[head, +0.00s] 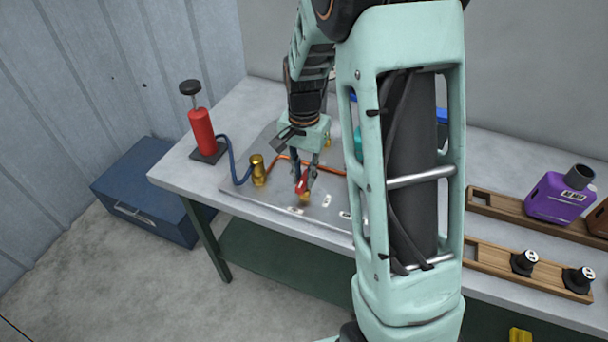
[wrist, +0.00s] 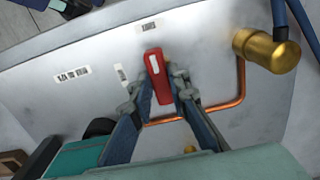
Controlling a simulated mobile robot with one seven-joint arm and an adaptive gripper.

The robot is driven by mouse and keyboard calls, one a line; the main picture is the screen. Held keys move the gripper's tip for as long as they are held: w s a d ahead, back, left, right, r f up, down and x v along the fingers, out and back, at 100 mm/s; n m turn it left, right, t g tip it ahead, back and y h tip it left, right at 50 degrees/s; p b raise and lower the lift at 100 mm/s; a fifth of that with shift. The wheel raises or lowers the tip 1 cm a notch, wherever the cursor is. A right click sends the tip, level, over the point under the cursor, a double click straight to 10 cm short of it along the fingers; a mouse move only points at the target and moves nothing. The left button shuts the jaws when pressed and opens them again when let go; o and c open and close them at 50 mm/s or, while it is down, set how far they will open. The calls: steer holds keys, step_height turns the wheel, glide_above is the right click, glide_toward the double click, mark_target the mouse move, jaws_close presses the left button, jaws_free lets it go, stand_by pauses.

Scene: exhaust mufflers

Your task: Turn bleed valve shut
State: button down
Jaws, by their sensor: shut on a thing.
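The bleed valve's red handle (head: 301,184) stands over a small brass body (head: 305,197) on the metal plate (head: 240,196). In the wrist view the red handle (wrist: 153,62) has a white mark and points toward the top of the picture, slightly tilted. My gripper (head: 304,182) reaches down from above and is shut on the handle. In the wrist view its two fingertips (wrist: 158,90) press on both sides of the handle. The valve body under the handle is mostly hidden by the handle and fingers.
A brass cylinder (head: 258,170) stands left of the valve, with a copper pipe (wrist: 240,88) and a blue hose (head: 233,155). A red hand pump (head: 201,131) is at the table's left end. A purple container (head: 556,199) and wooden racks (head: 490,257) lie right.

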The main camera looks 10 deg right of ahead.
mark_target(304, 178)
steer(key=c, duration=1.8)
jaws_free()
steer(key=shift+c, duration=0.2)
steer(key=shift+r, duration=0.1)
step_height(304, 178, up, 12)
